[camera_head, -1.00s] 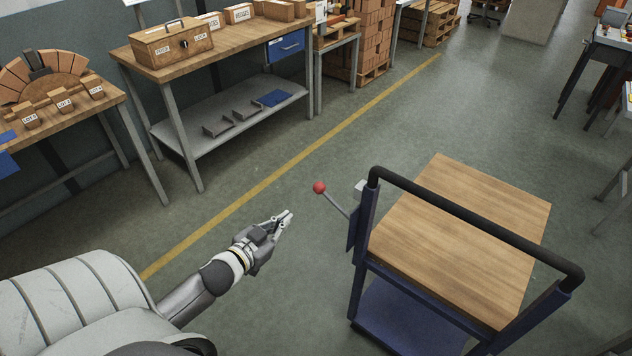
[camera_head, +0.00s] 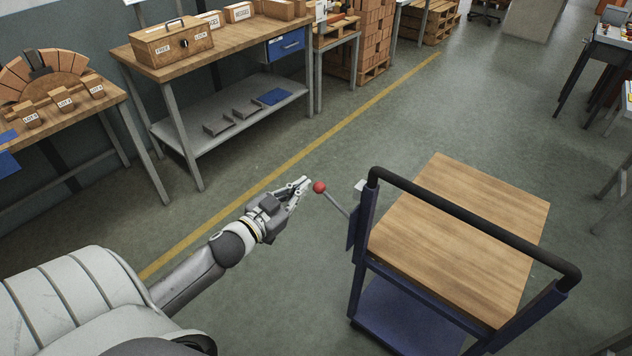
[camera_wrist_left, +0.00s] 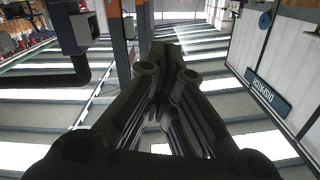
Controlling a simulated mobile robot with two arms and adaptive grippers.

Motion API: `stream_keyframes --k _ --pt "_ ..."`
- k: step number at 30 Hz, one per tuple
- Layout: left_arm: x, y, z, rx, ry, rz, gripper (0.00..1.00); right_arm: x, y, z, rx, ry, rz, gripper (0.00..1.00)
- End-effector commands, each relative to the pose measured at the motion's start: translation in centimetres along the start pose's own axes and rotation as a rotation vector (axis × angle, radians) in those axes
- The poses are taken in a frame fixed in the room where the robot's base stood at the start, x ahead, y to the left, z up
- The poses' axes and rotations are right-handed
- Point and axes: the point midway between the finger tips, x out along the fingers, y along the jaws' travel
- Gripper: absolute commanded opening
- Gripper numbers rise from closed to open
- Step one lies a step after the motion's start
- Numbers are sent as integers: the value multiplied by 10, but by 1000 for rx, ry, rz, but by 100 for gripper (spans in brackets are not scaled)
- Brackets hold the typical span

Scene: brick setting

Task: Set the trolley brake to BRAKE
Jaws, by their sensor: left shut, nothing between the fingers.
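The trolley (camera_head: 460,240) stands right of centre in the head view, with a wooden top, a blue frame and a black push handle (camera_head: 470,225). Its brake lever (camera_head: 337,205) slants up and left from the blue post and ends in a red ball knob (camera_head: 319,187). My left gripper (camera_head: 305,182) is shut and empty, its fingertips just left of the red knob. I cannot tell whether they touch it. The left wrist view shows the dark fingers (camera_wrist_left: 165,60) closed together; the knob cannot be made out there. No brake marking is readable. My right gripper is not in view.
A workbench (camera_head: 215,55) with a wooden box (camera_head: 172,45) stands at the back left, and another bench (camera_head: 70,115) at the far left. A yellow floor line (camera_head: 340,125) runs between benches and trolley. The floor around the trolley is clear.

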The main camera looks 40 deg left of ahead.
Motion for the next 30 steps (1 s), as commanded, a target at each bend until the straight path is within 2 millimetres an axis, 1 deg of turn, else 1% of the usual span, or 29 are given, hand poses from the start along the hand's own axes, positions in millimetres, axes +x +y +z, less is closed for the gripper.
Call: stream_keyframes --k 1,13,14,15,21,24,30 --pt "9 -1 -3 0 2 -1 0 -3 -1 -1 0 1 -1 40" --pt "71 0 -3 -1 2 -1 0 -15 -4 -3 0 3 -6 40" --pt "70 0 8 -5 -4 -2 0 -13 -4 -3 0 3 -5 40" --pt "71 0 14 -4 -4 -3 0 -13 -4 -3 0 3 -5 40" --pt "75 0 32 -2 -1 -1 0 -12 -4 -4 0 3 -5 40" --pt "76 0 37 -2 -1 -1 0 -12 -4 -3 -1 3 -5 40" --pt "76 0 39 0 0 0 0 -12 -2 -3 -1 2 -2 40"
